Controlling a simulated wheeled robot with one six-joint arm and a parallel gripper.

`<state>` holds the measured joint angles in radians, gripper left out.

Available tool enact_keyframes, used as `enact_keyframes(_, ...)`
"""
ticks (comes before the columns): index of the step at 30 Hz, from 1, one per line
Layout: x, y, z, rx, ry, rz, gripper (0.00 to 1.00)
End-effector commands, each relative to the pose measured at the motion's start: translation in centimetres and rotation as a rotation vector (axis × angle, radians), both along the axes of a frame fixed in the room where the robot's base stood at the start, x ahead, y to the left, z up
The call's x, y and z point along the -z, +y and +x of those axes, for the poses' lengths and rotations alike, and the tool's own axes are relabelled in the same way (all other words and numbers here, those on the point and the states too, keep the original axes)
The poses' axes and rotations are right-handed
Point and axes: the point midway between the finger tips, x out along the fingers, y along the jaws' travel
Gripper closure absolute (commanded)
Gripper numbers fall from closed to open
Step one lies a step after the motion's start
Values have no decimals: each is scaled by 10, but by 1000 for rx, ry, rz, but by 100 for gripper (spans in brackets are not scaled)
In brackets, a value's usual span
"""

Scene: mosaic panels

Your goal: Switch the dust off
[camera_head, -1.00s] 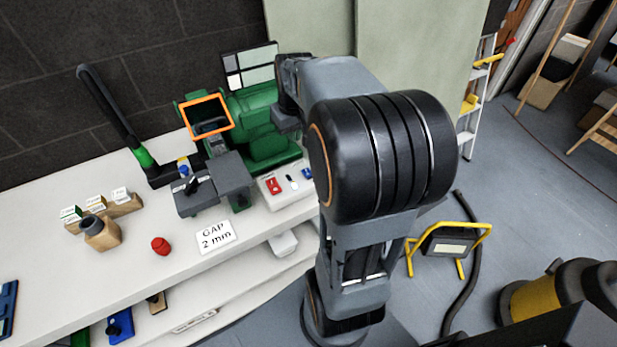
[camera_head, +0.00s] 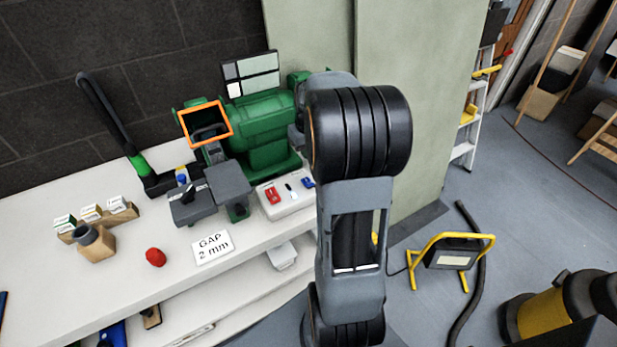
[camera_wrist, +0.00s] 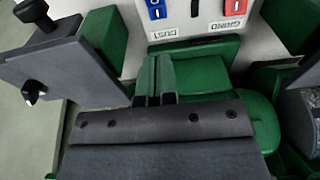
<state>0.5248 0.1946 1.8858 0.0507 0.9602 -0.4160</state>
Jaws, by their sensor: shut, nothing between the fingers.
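The switch box (camera_head: 287,197) is a pale box at the bench's front edge, before the green bench grinder (camera_head: 262,130). It carries a red switch (camera_head: 272,195), a middle toggle and a blue switch (camera_head: 308,182). In the wrist view the panel is upside down; the blue switch (camera_wrist: 155,9) sits by the DUST label (camera_wrist: 163,34) and the red switch (camera_wrist: 235,7) by the GRIND label. I cannot tell the blue switch's position. My gripper (camera_wrist: 155,62) is shut and empty, its fingertips apart from the switches. The arm hides it in the head view.
A grey tool rest (camera_wrist: 62,68) with a dark knob stands left in the wrist view. The grinder's orange-framed shield (camera_head: 205,122), a GAP 2 mm card (camera_head: 213,246) and a red knob (camera_head: 155,257) are on the bench. A yellow-framed lamp (camera_head: 450,258) stands on the floor.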

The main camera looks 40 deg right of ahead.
Motion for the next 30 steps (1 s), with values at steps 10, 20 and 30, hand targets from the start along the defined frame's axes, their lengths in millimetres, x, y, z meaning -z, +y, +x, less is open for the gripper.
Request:
enact_keyframes(10,66,0,6,0,4,3,100)
enact_keyframes(20,97,1,-7,1,1,0,100)
enact_keyframes(30,102,1,-9,0,0,0,100)
